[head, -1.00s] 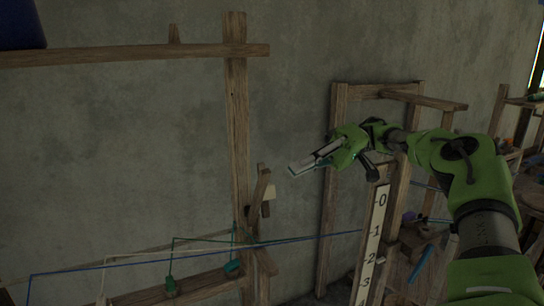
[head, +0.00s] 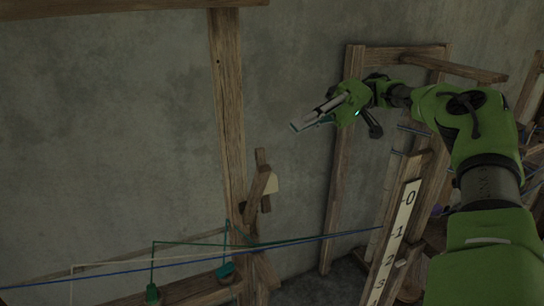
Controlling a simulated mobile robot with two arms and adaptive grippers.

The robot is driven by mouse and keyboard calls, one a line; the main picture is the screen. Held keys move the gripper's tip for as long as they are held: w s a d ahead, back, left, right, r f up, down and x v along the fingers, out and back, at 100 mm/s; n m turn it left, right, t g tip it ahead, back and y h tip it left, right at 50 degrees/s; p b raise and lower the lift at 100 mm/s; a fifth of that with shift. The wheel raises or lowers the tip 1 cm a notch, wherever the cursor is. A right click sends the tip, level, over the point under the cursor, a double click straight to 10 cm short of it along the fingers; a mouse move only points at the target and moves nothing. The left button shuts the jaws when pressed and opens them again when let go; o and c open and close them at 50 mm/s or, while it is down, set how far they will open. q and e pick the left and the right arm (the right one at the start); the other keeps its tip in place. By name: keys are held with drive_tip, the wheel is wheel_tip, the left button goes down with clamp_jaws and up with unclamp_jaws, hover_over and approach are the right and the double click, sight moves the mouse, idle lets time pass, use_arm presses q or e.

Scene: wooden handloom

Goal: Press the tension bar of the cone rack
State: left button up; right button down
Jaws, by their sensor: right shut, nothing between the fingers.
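The cone rack's wooden post (head: 228,110) stands left of centre against the wall. My left gripper is not in view.
A wooden frame (head: 342,150) stands behind my right arm. A numbered scale board (head: 392,240) is at lower right. Blue, green and white yarns cross low, with a blue yarn (head: 340,236) reaching towards the scale. The wall area left of the post is clear.

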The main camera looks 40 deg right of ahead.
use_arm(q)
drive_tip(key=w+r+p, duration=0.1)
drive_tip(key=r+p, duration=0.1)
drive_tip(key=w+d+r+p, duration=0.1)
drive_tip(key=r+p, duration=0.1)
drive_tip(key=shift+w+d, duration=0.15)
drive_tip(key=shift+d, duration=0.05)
use_arm(e)
drive_tip(key=s+a+f, duration=0.3)
drive_tip(key=a, duration=0.7)
drive_tip(key=shift+a, duration=0.3)
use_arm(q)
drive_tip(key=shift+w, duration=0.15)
use_arm(e)
drive_tip(key=shift+s, duration=0.1)
